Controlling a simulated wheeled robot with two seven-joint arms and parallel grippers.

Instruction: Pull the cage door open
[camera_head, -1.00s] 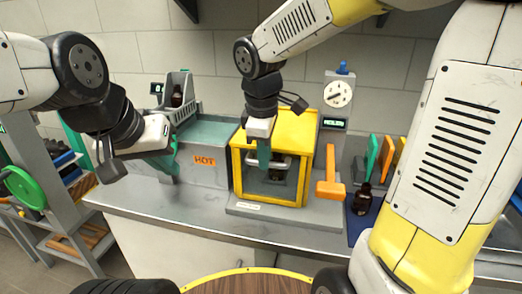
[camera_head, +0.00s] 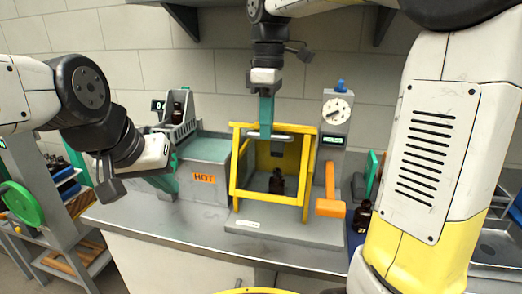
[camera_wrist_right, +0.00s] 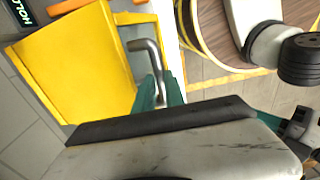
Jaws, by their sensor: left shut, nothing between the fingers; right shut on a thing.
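The yellow-framed cage (camera_head: 235,165) stands on a grey base on the counter, with a dark bottle (camera_head: 276,182) inside. Its door handle (camera_head: 284,137) is a grey metal bar near the top of the front. My right gripper (camera_head: 266,132) is shut on this handle from above, its teal fingers pointing down. The wrist view also shows the handle (camera_wrist_right: 150,52) at the teal fingertips (camera_wrist_right: 160,92), beside a solid yellow panel (camera_wrist_right: 75,65). The yellow front is raised and tilted, and the bottle shows below the handle. My left gripper (camera_head: 166,182) is shut and empty, left of the HOT box.
The grey HOT box (camera_head: 205,196) stands close left of the cage. On the right are an orange T-shaped handle (camera_head: 329,205), a dial post (camera_head: 337,110) and another dark bottle (camera_head: 362,215). The counter front (camera_head: 140,214) is clear at left.

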